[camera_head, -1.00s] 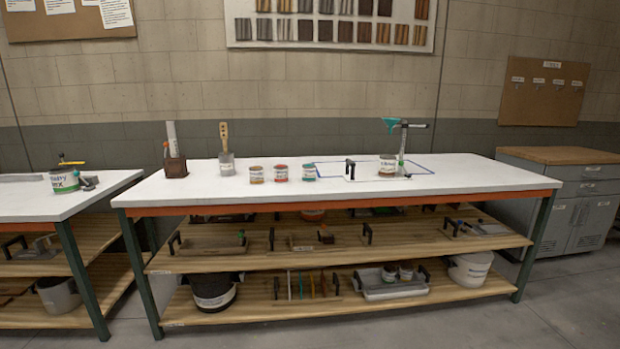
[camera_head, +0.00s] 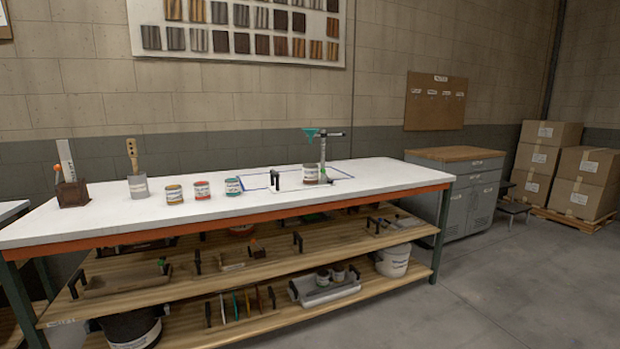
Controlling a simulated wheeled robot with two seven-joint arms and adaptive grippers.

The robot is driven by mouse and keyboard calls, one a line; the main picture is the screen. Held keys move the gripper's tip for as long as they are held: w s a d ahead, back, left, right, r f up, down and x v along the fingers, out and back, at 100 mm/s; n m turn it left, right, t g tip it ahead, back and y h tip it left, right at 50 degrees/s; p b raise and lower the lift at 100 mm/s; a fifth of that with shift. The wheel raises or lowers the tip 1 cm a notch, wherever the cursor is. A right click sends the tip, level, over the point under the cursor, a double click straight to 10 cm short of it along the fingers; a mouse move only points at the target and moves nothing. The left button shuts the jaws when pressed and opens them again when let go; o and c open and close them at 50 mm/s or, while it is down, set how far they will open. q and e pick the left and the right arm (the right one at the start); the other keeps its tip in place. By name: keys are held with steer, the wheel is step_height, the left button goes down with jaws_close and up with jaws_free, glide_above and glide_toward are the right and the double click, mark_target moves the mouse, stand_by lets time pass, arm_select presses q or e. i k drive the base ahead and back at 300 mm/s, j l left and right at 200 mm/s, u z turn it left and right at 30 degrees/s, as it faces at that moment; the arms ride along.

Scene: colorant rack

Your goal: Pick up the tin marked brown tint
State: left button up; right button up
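Three small tins stand upright in a row on the white table top (camera_head: 130,215). The left one has an orange-brown band and lid (camera_head: 174,194), the middle one is red (camera_head: 202,190), the right one is green (camera_head: 233,187). Their labels are too small to read, so I cannot tell which is marked brown tint. A larger tin with a brownish lower band (camera_head: 311,174) stands farther right, beside a stand with a teal funnel (camera_head: 312,133). Neither of my grippers is in view.
A brush in a grey pot (camera_head: 137,186) and a brown wooden holder (camera_head: 72,193) stand at the table's left. Shelves below hold trays and buckets (camera_head: 394,260). A grey cabinet (camera_head: 470,205) and cardboard boxes (camera_head: 590,180) stand right. The floor in front is clear.

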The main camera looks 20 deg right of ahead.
mark_target(310, 170)
steer(key=i+l+z, duration=0.2)
steer(key=i+z, duration=0.5)
steer(key=z, duration=0.15)
steer(key=i+z, duration=0.4)
steer(key=i+j+z, duration=0.15)
steer(key=i+z, duration=0.25)
steer(key=k, duration=0.1)
